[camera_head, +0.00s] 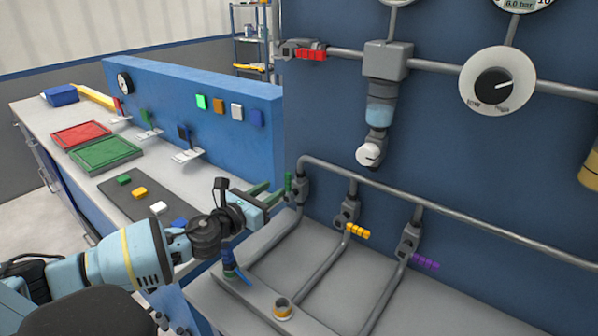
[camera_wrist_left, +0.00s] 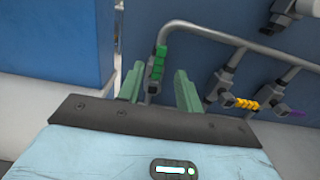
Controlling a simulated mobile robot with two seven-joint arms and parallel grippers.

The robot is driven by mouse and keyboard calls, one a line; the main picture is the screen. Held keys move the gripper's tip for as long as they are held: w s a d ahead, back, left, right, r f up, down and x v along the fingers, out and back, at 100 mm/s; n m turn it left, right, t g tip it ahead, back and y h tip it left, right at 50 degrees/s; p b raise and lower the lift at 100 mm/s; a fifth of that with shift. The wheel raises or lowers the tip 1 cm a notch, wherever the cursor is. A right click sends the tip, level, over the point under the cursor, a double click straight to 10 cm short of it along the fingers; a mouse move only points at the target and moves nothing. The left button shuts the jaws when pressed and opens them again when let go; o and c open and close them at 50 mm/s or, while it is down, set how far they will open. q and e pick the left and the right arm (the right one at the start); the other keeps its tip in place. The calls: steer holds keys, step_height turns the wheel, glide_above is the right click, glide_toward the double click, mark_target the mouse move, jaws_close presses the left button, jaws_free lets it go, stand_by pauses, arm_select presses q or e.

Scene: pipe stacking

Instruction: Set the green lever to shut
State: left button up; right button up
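The green lever (camera_head: 288,182) sits on the leftmost valve of the lower pipe and points up, roughly in line with the vertical pipe. In the left wrist view the green lever (camera_wrist_left: 160,62) appears between my left gripper's (camera_wrist_left: 158,78) two green fingers, with a gap on each side. My left gripper (camera_head: 271,192) is open, its fingertips close to the lever in the head view. I cannot tell whether the fingertips reach around it or stop just short. My right gripper is in neither view.
A yellow lever (camera_head: 357,231) and a purple lever (camera_head: 425,263) stick out sideways from the valves to the right. A red lever (camera_head: 311,54) is on the upper pipe.

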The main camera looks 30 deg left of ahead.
mark_target(286, 180)
arm_select(q)
steer(key=shift+w+d, duration=0.2)
steer(key=shift+w, duration=1.65)
steer(key=shift+w+d, duration=0.15)
steer(key=shift+w, duration=1.7)
jaws_close()
